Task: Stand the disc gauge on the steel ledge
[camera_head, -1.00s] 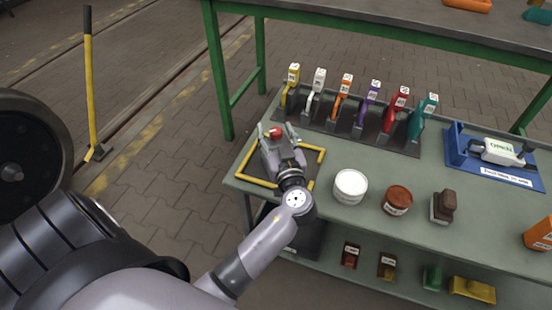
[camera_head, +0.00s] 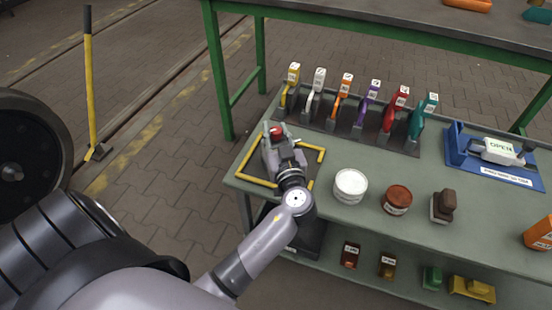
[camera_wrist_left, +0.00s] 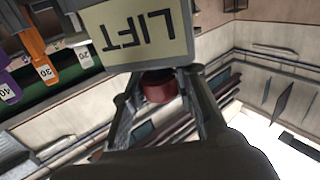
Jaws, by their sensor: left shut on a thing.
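My left gripper (camera_head: 277,138) is over the dark mat with yellow edge strips, at the left end of the green bench. It is shut on a red-knobbed thing; the red knob (camera_head: 277,130) shows between its fingertips. In the left wrist view the red knob (camera_wrist_left: 159,86) sits between the fingers, against a pale plate (camera_wrist_left: 135,35) reading LIFT, upside down. I cannot tell for certain whether this is the disc gauge; its lower part is hidden in the head view. I cannot make out a steel ledge for certain. My right gripper is not in view.
A rack (camera_head: 345,126) of several coloured, numbered gauges stands behind the gripper. A white tub (camera_head: 350,186), a brown-red tin (camera_head: 397,199) and a brown block (camera_head: 443,207) stand to the right. A blue stand (camera_head: 505,172) holds a device marked OPEN. A lower shelf holds small blocks.

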